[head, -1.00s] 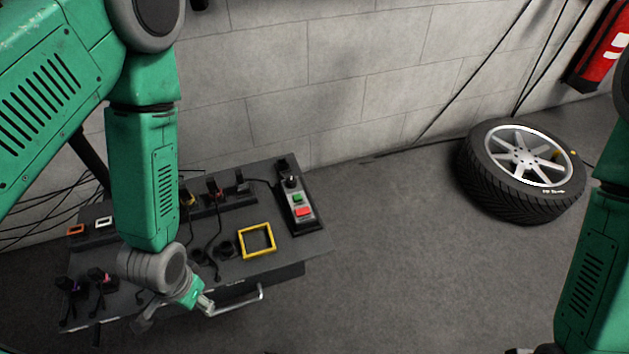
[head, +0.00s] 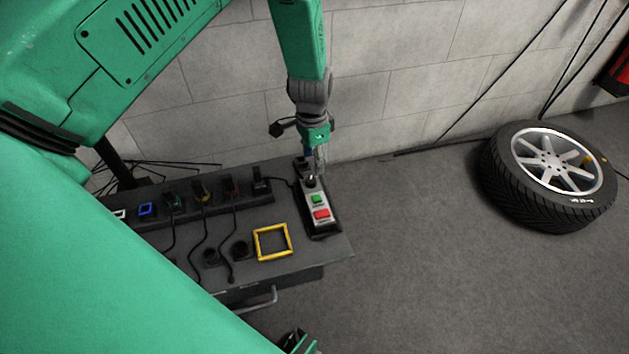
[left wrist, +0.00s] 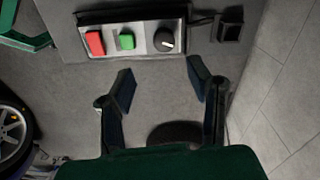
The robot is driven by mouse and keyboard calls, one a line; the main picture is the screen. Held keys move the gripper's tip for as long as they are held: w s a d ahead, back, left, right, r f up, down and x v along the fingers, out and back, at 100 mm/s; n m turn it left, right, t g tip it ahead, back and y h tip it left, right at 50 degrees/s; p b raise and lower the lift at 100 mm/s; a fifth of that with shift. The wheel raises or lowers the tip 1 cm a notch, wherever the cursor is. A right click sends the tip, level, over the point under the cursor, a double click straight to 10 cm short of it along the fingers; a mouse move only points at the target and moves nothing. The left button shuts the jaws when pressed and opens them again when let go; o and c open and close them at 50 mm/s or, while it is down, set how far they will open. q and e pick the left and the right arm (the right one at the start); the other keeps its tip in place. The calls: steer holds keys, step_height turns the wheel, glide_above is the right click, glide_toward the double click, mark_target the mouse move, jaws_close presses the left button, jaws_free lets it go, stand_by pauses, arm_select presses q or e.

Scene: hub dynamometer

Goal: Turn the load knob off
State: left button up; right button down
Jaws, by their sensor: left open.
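The load knob (head: 311,182) is a dark round knob at the far end of a control box, beyond a green and a red button. In the left wrist view the knob (left wrist: 163,40) is black with a pale mark; I cannot tell which setting it marks. My left gripper (head: 318,166) points down just above the knob in the head view and partly covers it. In the left wrist view the gripper (left wrist: 162,84) is open and empty, its fingers apart, and the knob shows beyond the gap between them. My right gripper does not show clearly.
The control box (head: 330,224) stands on the right end of a dark bench (head: 325,255). A yellow square frame (head: 272,257) and several cabled plugs lie left of it. A wall (head: 400,90) is close behind. A tyre (head: 515,190) lies on the floor at right.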

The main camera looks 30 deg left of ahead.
mark_target(309, 178)
arm_select(q)
steer(key=f, duration=0.2)
steer(key=a+f+b, duration=0.1)
steer(key=f, duration=0.4)
steer(key=shift+s+a, duration=0.1)
steer(key=shift+a, duration=0.3)
steer(key=shift+d+f+b, duration=0.15)
steer(key=shift+f+b, duration=0.15)
steer(key=shift+d, duration=0.65)
steer(key=shift+a+f, duration=0.2)
steer(key=shift+a, duration=0.35)
jaws_close()
